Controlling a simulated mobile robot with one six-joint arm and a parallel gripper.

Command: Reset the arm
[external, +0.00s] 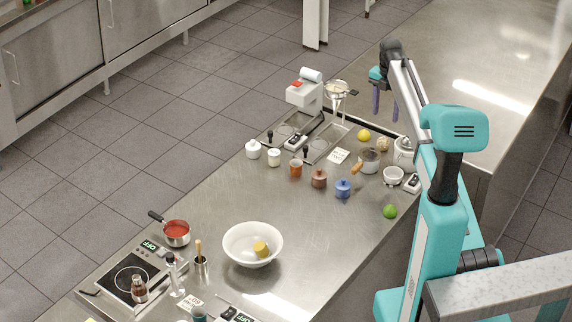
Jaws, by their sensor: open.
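My gripper (385,104) hangs at the end of my teal and grey arm (408,88), over the far end of the steel counter (200,227). Its two dark purple fingers point down and stand apart, with nothing visible between them. A yellow lemon (364,135) and a beige lump (383,144) lie on the counter below it in the picture. The exact height of the fingers above the counter cannot be told from this view.
Near the gripper stand a white dispenser (305,92), a funnel on a stand (338,91), a pot (369,160) and several small jars. A lime (390,211) lies right. A white bowl (252,246), red-filled pan (177,233) and hotplate (131,281) stand nearer. The counter's middle is clear.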

